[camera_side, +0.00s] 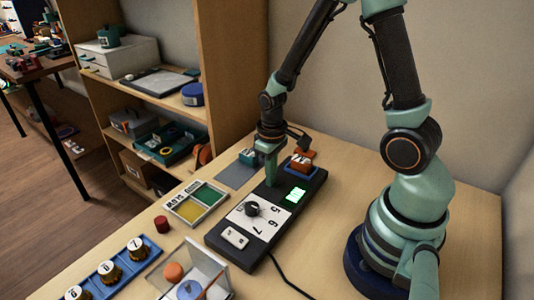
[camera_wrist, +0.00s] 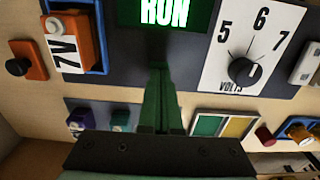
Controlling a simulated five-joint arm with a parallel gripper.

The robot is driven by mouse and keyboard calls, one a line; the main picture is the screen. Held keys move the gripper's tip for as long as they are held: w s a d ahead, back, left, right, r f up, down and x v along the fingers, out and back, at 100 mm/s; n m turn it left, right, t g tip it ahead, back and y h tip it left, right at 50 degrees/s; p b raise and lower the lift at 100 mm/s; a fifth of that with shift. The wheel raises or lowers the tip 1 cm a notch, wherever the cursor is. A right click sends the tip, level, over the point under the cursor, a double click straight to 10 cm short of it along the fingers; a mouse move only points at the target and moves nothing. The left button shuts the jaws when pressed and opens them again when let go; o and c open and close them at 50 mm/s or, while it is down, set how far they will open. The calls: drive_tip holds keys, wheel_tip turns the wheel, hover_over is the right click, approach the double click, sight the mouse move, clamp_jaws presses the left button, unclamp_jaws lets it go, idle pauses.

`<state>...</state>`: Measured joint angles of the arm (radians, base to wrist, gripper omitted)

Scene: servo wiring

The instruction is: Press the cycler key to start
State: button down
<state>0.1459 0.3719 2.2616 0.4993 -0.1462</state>
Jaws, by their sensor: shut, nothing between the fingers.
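The cycler (camera_side: 218,240) is a long black box on the bench. Its green screen (camera_side: 295,195) reads RUN in the wrist view (camera_wrist: 163,12). Its white dial plate (camera_wrist: 225,85) carries 5, 6, 7 and VOLTS around a black knob (camera_wrist: 245,71); the knob's setting is unclear. A small white key-like block (camera_side: 235,238) sits at the cycler's near end, partly seen at the wrist view's right edge (camera_wrist: 308,66). My gripper (camera_side: 270,182) is shut and empty, pointing down at the cycler beside the screen. Its fingertips (camera_wrist: 158,68) may touch the top; whatever lies under them is hidden.
An orange servo labelled 7V (camera_wrist: 75,42) sits in a blue cradle at the cycler's far end. A tray with green and yellow halves (camera_side: 197,203), a red cylinder (camera_side: 161,224) and a blue rack (camera_side: 120,270) of numbered knobs lie left. A cable leaves the cycler's near side.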

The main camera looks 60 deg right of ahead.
drive_tip(key=shift+s+f, duration=0.25)
wheel_tip(320, 180, up, 14)
drive_tip(key=shift+w+r, duration=0.25)
idle(0.7)
drive_tip(key=s+a+r+t, duration=0.3)
drive_tip(key=a+r+t, duration=0.1)
drive_tip(key=r, duration=0.4)
drive_tip(key=shift+s+a+t, duration=0.35)
drive_tip(key=shift+t, duration=0.45)
idle(3.8)
